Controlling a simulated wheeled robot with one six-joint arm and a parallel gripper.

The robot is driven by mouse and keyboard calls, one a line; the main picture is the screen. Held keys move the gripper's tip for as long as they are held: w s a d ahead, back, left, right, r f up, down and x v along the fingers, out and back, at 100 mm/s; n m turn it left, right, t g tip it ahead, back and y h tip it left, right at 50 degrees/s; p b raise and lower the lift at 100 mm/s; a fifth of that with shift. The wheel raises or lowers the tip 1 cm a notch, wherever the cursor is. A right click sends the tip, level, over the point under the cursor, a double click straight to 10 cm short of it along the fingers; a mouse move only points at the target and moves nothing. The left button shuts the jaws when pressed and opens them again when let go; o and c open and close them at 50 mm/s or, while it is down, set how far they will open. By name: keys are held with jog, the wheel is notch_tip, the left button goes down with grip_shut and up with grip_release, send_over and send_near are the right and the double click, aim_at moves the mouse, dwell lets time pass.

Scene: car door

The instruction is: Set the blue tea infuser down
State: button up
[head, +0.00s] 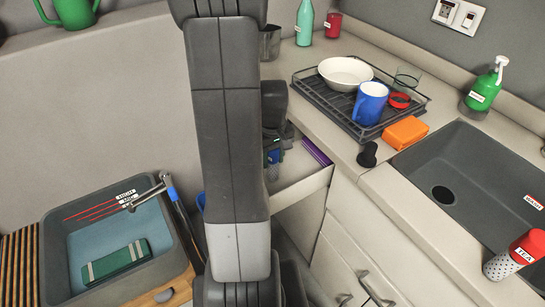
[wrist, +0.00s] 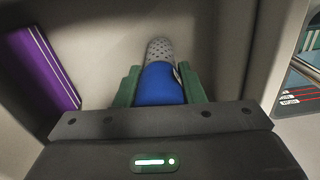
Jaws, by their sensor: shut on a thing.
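The blue tea infuser (wrist: 160,84) has a blue handle and a grey, perforated end. In the wrist view it sits between the green fingers of my gripper (wrist: 157,88), which is shut on it. The perforated end points away from the gripper over the pale drawer floor. In the head view the infuser (head: 272,158) hangs end down at the left part of the open drawer (head: 306,187). My arm hides much of this spot. I cannot tell whether its end touches the drawer floor.
A purple flat thing (wrist: 42,66) lies at the left in the wrist view. A dish rack (head: 335,108) with a bowl and blue mug stands on the counter, by an orange block (head: 405,132) and the sink (head: 465,170). A grey basin (head: 62,262) stands lower left.

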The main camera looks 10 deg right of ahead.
jog(key=o, duration=1)
jog(key=shift+f, duration=0.15)
notch_tip(320, 180, up, 12)
jog(key=shift+r+p, duration=0.2)
jog(key=shift+p, duration=0.55)
